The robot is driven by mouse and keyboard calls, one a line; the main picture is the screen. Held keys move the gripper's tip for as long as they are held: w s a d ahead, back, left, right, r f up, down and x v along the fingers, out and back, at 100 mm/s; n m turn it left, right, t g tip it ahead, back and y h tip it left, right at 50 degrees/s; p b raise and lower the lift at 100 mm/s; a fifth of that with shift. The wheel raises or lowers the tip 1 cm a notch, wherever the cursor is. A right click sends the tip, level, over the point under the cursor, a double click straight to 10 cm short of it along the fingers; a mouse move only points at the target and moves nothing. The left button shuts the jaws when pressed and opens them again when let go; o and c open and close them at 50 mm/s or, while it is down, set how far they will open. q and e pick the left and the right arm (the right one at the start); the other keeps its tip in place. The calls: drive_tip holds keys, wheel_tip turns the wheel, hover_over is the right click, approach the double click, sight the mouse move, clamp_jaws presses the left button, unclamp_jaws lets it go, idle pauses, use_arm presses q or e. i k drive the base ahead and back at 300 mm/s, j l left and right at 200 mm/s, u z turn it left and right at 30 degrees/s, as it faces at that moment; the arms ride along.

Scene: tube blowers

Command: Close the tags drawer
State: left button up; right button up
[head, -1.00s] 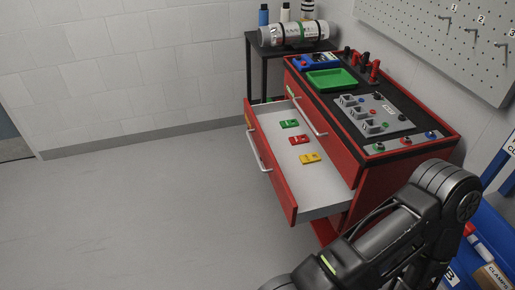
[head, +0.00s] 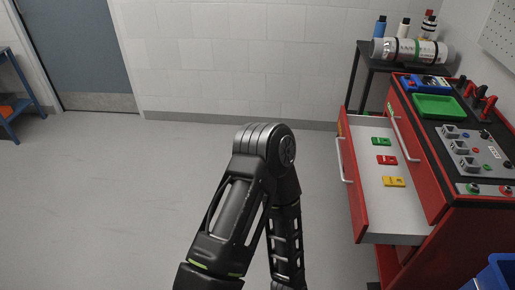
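The tags drawer (head: 352,190) of the red tool cabinet stands pulled open toward the left. Its red front carries a silver handle (head: 344,160). On its pale floor lie a green tag (head: 381,141), a red tag (head: 387,160) and a yellow tag (head: 394,182). One of my black arms rises from the bottom centre, bends at a joint and drops out of the lower edge, left of the drawer and apart from it in the picture. Neither of my grippers is in view.
The red cabinet (head: 425,190) has another handle (head: 404,138) above the open drawer. A green tray (head: 438,106) and a switch panel (head: 470,155) sit on its top. A black stand (head: 362,62) bears a cylinder behind. A blue bin (head: 497,272) is lower right. Floor (head: 90,200) left is clear.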

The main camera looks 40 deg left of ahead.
sight(381, 214)
drive_tip(key=u, duration=0.65)
drive_tip(key=i+j+z, duration=0.3)
drive_tip(key=i, duration=0.2)
drive_tip(key=i+j+z, duration=0.25)
drive_tip(key=i, duration=0.25)
drive_tip(key=i+l, duration=0.05)
